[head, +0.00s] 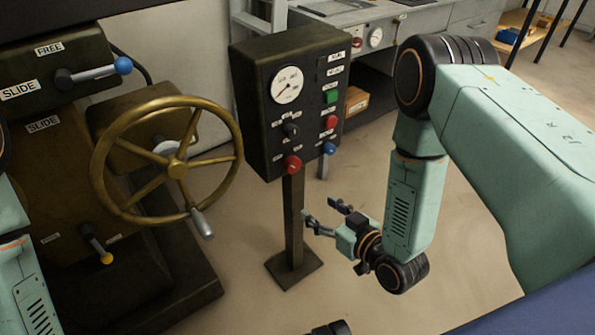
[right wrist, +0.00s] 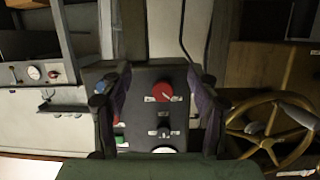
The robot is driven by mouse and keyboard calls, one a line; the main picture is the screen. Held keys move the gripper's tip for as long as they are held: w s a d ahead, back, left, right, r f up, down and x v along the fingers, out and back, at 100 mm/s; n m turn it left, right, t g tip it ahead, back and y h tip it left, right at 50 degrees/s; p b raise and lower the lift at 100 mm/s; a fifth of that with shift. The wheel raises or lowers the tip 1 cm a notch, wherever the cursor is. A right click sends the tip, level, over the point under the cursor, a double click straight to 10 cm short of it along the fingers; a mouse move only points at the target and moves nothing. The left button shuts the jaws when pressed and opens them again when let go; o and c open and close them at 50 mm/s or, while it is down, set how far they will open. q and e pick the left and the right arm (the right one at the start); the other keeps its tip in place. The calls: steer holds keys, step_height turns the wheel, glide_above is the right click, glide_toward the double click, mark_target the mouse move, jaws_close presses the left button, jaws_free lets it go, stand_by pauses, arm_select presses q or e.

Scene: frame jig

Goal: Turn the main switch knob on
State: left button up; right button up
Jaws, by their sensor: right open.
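A dark control box (head: 252,120) stands on a post in the head view. Its front carries a red knob (head: 292,163) near the lower edge and a black knob (head: 291,129) below a round gauge. Their labels are too small to read, so I cannot tell which is the main switch. In the right wrist view the panel appears inverted, with the red knob (right wrist: 163,91) above the black knob (right wrist: 163,132). My right gripper (head: 322,211) is open and empty, below the box and right of its post. The two knobs appear between its fingers in the wrist view, apart from them.
The box also has a green button (head: 331,97), a red button (head: 331,121) and a blue knob (head: 329,148). A brass handwheel (head: 178,169) on a dark machine stands close to the left. A grey bench (head: 425,25) is behind. Floor around the post is clear.

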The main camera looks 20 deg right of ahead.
mark_target(295, 166)
steer(key=w+a+r+t, duration=0.1)
steer(key=w+r, duration=0.1)
steer(key=w+a+r+t+y+b, duration=0.1)
steer(key=w+r, duration=0.1)
steer(key=w, duration=0.1)
steer(key=w+r+n+t+b, duration=0.1)
steer(key=w, duration=0.1)
steer(key=shift+w+a+r+y, duration=0.3)
steer(key=shift+w+a+r, duration=0.05)
steer(key=shift+a+r, duration=0.05)
steer(key=shift+x, duration=0.8)
steer(key=shift+c, duration=0.2)
steer(key=shift+d, duration=0.1)
steer(key=c, duration=1.1)
